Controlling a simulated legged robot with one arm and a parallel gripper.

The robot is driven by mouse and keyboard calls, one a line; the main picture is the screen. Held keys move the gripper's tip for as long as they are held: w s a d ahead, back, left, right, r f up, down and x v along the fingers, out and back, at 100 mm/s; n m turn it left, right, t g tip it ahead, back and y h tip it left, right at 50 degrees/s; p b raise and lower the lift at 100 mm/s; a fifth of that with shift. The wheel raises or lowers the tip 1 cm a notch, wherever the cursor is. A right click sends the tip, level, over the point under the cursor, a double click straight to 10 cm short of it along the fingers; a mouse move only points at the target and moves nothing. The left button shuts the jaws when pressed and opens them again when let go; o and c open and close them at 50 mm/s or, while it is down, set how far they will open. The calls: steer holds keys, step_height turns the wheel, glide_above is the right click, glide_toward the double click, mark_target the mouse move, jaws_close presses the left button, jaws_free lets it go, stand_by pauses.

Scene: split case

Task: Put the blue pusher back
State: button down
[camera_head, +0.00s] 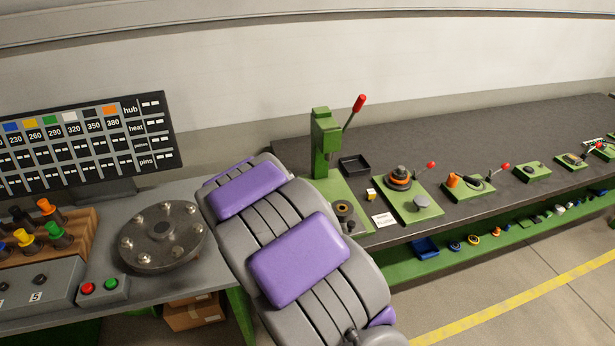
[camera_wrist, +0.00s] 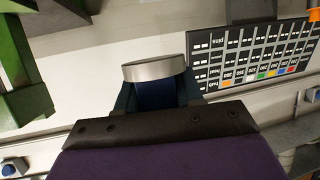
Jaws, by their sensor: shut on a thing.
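In the wrist view my gripper (camera_wrist: 156,98) is shut on the blue pusher (camera_wrist: 155,94). The pusher's dark blue body sits between the fingers, and a broad silver metal disc (camera_wrist: 153,69) caps its far end. The dark gripper bracket hides the pusher's near end. In the head view my grey and purple arm hides the gripper and the pusher. A wooden rack (camera_head: 82,236) at the left of the head view holds several pushers with yellow, orange, green and dark tops.
A round metal plate with bolts (camera_head: 140,250) lies on the left bench, beside a red and green button box (camera_head: 104,290). A numbered chart board (camera_head: 90,145) stands behind. A green press (camera_head: 322,145) and fixtures stand on the right bench; it also shows in the wrist view (camera_wrist: 20,60).

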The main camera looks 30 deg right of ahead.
steer(key=s+d+f+m+g+h, duration=0.3)
steer(key=s+d+m+h, duration=0.2)
steer(key=d, duration=0.7)
steer(key=s+d+f+m+g+h, duration=0.3)
steer(key=s+d+m+h, duration=0.3)
steer(key=s+d, duration=0.3)
steer(key=d+f, duration=0.1)
steer(key=d, duration=0.3)
steer(key=shift+s+d+f, duration=0.3)
steer(key=b, duration=0.2)
glide_above(344, 204)
steer(key=shift+f+m, duration=0.3)
steer(key=shift+f, duration=0.5)
step_height(344, 204, down, 3)
steer(key=shift+w+f+b, duration=0.1)
steer(key=shift+f+b, duration=0.05)
steer(key=shift+b, duration=0.4)
steer(key=c, duration=0.7)
jaws_free()
steer(key=shift+f, duration=0.1)
